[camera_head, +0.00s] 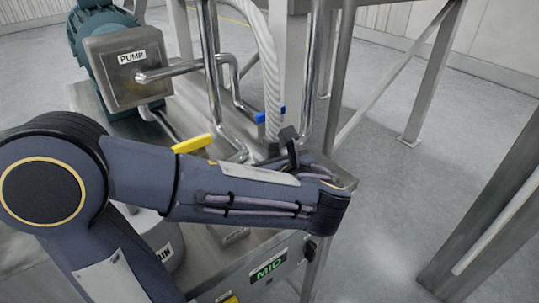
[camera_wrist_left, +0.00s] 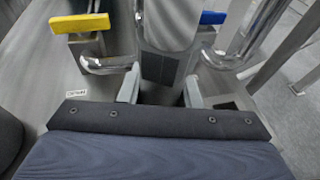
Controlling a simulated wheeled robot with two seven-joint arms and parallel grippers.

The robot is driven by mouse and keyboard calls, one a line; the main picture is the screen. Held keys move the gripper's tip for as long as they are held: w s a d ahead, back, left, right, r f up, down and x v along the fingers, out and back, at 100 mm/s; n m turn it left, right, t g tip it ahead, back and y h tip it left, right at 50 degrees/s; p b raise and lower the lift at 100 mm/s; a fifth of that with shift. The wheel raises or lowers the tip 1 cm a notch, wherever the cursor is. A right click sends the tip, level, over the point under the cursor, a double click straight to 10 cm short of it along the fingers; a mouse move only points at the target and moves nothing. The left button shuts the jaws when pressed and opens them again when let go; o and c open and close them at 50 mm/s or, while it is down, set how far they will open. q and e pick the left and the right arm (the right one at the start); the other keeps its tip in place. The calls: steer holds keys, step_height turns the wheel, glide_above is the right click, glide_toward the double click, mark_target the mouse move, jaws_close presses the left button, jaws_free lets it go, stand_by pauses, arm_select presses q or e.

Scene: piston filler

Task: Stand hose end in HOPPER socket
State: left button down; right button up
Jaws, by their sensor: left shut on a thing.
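The pale ribbed hose (camera_head: 268,75) hangs down in the head view to my left gripper (camera_head: 286,148), which is partly hidden behind my forearm. In the left wrist view my left gripper (camera_wrist_left: 162,92) is shut, with one finger on each side of the hose end (camera_wrist_left: 158,68), a dark block under a grey cylindrical part. The bottom of the hose end is hidden behind the wrist. I cannot pick out the HOPPER socket; a small label (camera_wrist_left: 76,93) on the deck is too small to read. My right gripper is not in view.
A steel box marked PUMP (camera_head: 125,70) stands at the back left. Bent steel pipes with a yellow handle (camera_head: 192,144) and a blue handle (camera_head: 262,117) flank the gripper closely. A green MID sign (camera_head: 268,269) is on the front panel. Open floor lies right, between steel legs.

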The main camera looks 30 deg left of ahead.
arm_select(q)
steer(key=shift+f, duration=0.55)
steer(key=shift+f+b, duration=0.35)
steer(key=shift+f, duration=0.15)
steer(key=shift+f+b, duration=0.7)
steer(key=shift+f, duration=0.25)
steer(key=c, duration=1)
jaws_free()
steer(key=shift+o, duration=0.2)
